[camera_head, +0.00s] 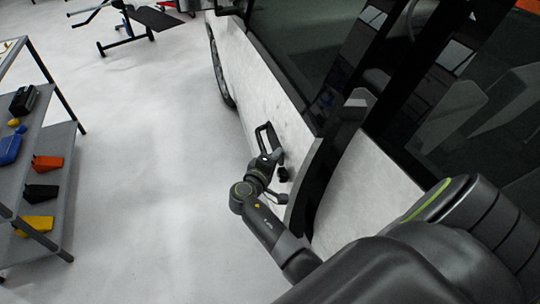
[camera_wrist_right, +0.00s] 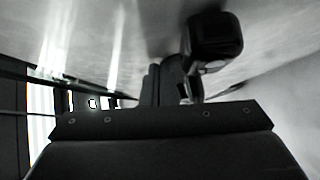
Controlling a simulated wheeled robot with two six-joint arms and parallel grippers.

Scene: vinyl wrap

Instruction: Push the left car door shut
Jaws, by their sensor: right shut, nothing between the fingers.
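The left car door (camera_head: 258,98) is a white panel with a dark window, on the side of the white car. Its rear edge, a dark curved strip (camera_head: 322,165), stands out from the body behind it, so the door looks ajar. My right gripper (camera_head: 274,158) is shut and empty at the outer face of the door, near its rear edge. I cannot tell whether it touches the panel. In the right wrist view, a black handle-like part (camera_wrist_right: 215,40) sticks out from the pale surface close to the gripper. My left gripper is out of view.
A grey shelf (camera_head: 60,165) with tools and coloured boxes stands at the left. A workout-bench-like stand (camera_head: 150,18) is at the top left. The pale floor (camera_head: 145,120) between shelf and car is clear. The white rear body (camera_head: 365,190) lies behind the door's edge.

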